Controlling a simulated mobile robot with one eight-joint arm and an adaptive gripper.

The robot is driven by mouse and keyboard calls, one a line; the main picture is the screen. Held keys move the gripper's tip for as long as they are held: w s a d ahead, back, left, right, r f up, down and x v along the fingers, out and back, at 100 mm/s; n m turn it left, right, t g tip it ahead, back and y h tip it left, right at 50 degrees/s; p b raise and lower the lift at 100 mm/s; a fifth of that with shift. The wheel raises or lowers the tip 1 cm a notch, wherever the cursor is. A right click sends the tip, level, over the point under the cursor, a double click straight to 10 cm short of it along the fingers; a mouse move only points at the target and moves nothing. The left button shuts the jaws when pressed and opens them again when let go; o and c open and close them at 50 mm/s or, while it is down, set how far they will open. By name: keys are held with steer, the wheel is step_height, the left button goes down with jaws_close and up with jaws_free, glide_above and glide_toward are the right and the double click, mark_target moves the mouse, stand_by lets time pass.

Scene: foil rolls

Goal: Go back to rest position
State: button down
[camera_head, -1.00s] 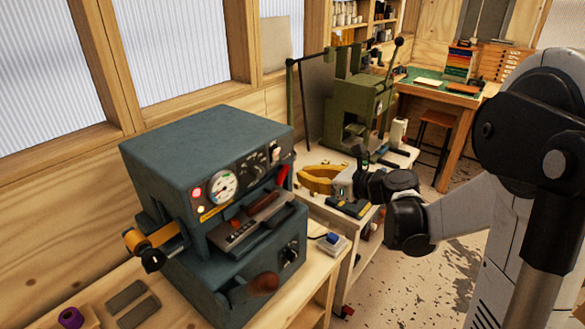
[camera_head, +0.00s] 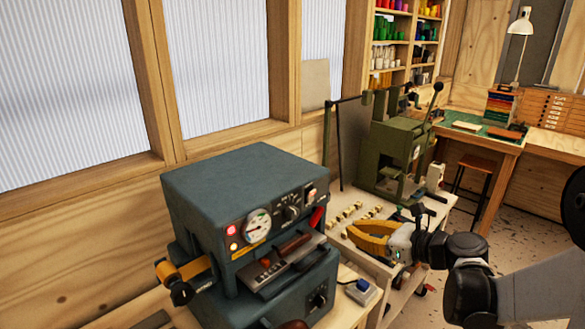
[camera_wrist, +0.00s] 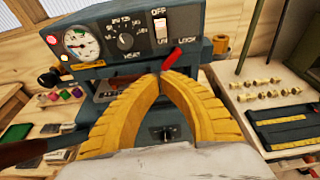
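My gripper (camera_head: 352,229) has two curved yellow fingers. In the head view it is in front of the cart, to the right of the blue-grey hot-stamping machine (camera_head: 230,190). In the wrist view my gripper (camera_wrist: 163,76) points at the front of that machine (camera_wrist: 112,12), with its fingertips together below the machine's dial and switch. Nothing shows between the fingers. The fingers hide part of the machine's lower front in the wrist view. My forearm reaches in from the right in the head view.
A green press (camera_head: 395,155) stands on the cart (camera_head: 440,205) behind my gripper, with several small brass pieces (camera_head: 350,210) beside it. A stool (camera_head: 474,170) and a workbench (camera_head: 500,142) stand farther back. Windows and a wood wall line the left side.

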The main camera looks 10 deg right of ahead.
steer(key=s+a+f+n+g+h+b, duration=0.4)
steer(key=s+a+n, duration=0.4)
steer(key=n, duration=0.4)
steer(key=s+d+f+n+h+b, duration=0.1)
steer(key=s+f+n+h+b, duration=0.1)
steer(key=s+n, duration=0.4)
steer(key=s+d+f+n+h+b, duration=0.2)
steer(key=s+f+n, duration=0.2)
steer(key=s+n, duration=0.3)
steer(key=n, duration=0.3)
steer(key=shift+s+g+h, duration=0.2)
steer(key=shift+g+h, duration=0.1)
steer(key=shift+g, duration=0.1)
